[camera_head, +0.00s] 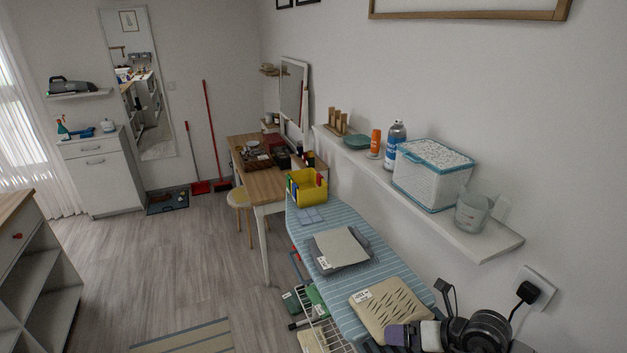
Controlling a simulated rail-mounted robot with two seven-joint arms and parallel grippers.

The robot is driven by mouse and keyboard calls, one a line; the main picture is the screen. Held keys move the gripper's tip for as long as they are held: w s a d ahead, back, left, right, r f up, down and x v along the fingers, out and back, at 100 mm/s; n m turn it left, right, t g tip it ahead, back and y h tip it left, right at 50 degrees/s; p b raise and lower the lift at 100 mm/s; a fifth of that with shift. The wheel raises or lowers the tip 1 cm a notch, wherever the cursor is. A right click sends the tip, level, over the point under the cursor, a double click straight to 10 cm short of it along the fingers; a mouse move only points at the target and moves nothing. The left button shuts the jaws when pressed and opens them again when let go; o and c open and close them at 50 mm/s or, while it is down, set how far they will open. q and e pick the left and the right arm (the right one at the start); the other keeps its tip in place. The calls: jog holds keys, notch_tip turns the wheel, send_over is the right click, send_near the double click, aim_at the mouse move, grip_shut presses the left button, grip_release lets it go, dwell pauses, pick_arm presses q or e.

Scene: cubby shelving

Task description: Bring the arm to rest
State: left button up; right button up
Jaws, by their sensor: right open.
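My right gripper (413,336) is low at the bottom right, partly cut off by the frame's lower edge. Its jaws are open, and I see nothing held between them. It is close to the near end of the blue striped ironing board (372,262), beside a beige slotted item (391,304) with a label. I cannot tell whether it touches that item. My left gripper is not in view.
A white wall shelf (490,243) holds a white-and-blue box (432,174), a glass jar (472,212) and bottles. A wall socket with a black plug (527,292) is at right.

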notch_tip(320, 180, up, 20)
jog(key=w+a+m+t+y, duration=0.2)
jog(key=m+t+y, duration=0.35)
jog(key=t, duration=0.55)
jog(key=s+d+r+m+t+h, duration=0.1)
jog(key=d+r+m+t+h, duration=0.25)
jog(key=m+h, duration=0.5)
jog(key=d+r+m+t+h, duration=0.35)
jog(key=m+h, duration=0.35)
jog(key=m, duration=0.3)
jog(key=s+f+m+g+h, duration=0.1)
jog(key=s+f+m+g, duration=0.35)
jog(key=f, duration=0.45)
jog(key=s+f+m+g+h, duration=0.1)
jog(key=s+f+m+g, duration=0.25)
jog(key=f+g, duration=0.4)
jog(key=s+a+f+m+g+y, duration=0.2)
jog(key=s+f+g, duration=0.2)
jog(key=s+f, duration=0.95)
jog(key=s+a+f+m+g+y, duration=0.15)
jog(key=s+f+g, duration=0.25)
jog(key=s+f, duration=0.95)
notch_tip(320, 180, up, 27)
jog(key=p, duration=2.7)
jog(key=shift+s+a, duration=0.15)
jog(key=shift+s, duration=0.2)
